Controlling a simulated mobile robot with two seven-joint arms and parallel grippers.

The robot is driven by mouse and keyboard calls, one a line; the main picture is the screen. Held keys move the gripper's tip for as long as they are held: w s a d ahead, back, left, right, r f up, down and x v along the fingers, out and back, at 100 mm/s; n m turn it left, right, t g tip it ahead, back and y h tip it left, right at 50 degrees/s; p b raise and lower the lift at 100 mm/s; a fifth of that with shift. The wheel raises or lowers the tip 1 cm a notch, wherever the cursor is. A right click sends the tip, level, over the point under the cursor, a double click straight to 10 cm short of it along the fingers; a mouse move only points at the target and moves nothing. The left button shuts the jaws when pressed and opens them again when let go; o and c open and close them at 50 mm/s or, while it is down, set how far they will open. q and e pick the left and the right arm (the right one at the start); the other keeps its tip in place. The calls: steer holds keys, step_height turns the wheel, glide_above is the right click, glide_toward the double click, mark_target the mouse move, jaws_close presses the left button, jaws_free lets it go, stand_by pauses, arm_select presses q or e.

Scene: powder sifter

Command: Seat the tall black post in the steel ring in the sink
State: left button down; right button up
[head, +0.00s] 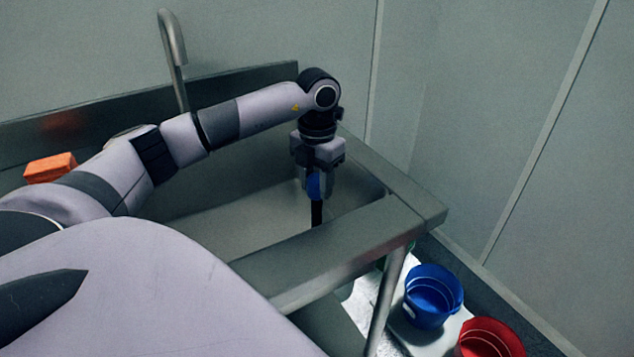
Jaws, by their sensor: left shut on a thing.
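The tall black post (317,213) hangs below my left gripper (316,186), at the right end of the steel sink (240,212). My left gripper is shut on it, with a blue part between the fingers at the top of the post. The post looks about upright. Its lower end is hidden behind the sink's front rim. The steel ring is not visible, so I cannot tell whether the post touches it. My right gripper is not in view.
A curved faucet (174,55) rises at the sink's back. An orange block (50,167) lies at the far left. A blue bucket (432,296) and a red bucket (488,340) stand low at the right, beyond the sink's leg. Walls close off the back and right.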

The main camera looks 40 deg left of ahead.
arm_select(q)
steer(key=shift+f, duration=0.2)
steer(key=c, duration=0.7)
jaws_free()
steer(key=shift+o, duration=0.2)
step_height(320, 180, up, 11)
steer(key=shift+r+p, duration=0.15)
steer(key=shift+p, duration=0.25)
steer(key=shift+r, duration=0.5)
